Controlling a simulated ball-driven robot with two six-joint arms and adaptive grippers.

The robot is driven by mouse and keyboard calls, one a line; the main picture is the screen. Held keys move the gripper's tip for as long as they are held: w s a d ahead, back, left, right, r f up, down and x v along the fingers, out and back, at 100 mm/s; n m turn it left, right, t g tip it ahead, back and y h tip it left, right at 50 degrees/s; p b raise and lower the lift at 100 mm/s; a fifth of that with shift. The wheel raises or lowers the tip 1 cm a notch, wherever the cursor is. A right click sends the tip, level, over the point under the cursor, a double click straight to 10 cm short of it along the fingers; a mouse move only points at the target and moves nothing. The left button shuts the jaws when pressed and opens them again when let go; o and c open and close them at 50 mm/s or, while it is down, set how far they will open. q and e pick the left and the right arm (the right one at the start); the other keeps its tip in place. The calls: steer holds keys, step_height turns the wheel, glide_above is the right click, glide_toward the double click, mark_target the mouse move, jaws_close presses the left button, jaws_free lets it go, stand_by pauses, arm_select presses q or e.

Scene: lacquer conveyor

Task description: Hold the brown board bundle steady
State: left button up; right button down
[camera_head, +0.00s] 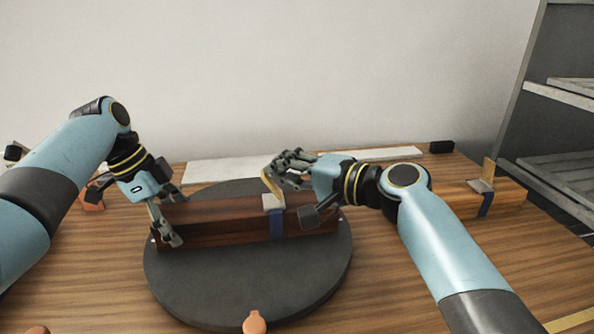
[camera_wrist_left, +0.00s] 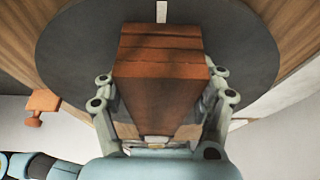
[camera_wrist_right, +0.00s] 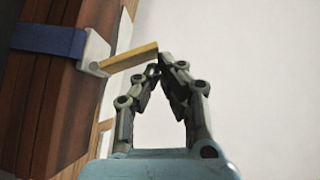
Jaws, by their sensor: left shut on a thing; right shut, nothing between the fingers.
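The brown board bundle (camera_head: 222,222) lies on a round dark turntable (camera_head: 230,287), with a blue strap (camera_head: 277,225) around it. A pale buckle (camera_head: 272,202) with a raised tan lever (camera_head: 270,183) sits on the strap. My left gripper (camera_head: 168,218) is shut on the left end of the bundle; in the left wrist view its fingers flank the bundle end (camera_wrist_left: 160,85). My right gripper (camera_head: 283,166) is shut and empty by the lever. In the right wrist view its fingertips (camera_wrist_right: 165,65) are close to the lever tip (camera_wrist_right: 150,50); contact is unclear.
A second, lighter bundle (camera_head: 508,195) with a blue strap and raised lever lies at the right. An orange knob (camera_head: 254,322) is at the turntable's front edge. A grey shelf (camera_head: 565,130) stands at the far right.

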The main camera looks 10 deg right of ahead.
steer(key=shift+a+f, duration=0.15)
steer(key=shift+a, duration=0.85)
steer(key=shift+a+f, duration=0.1)
steer(key=shift+a, duration=0.2)
stand_by(3.1)
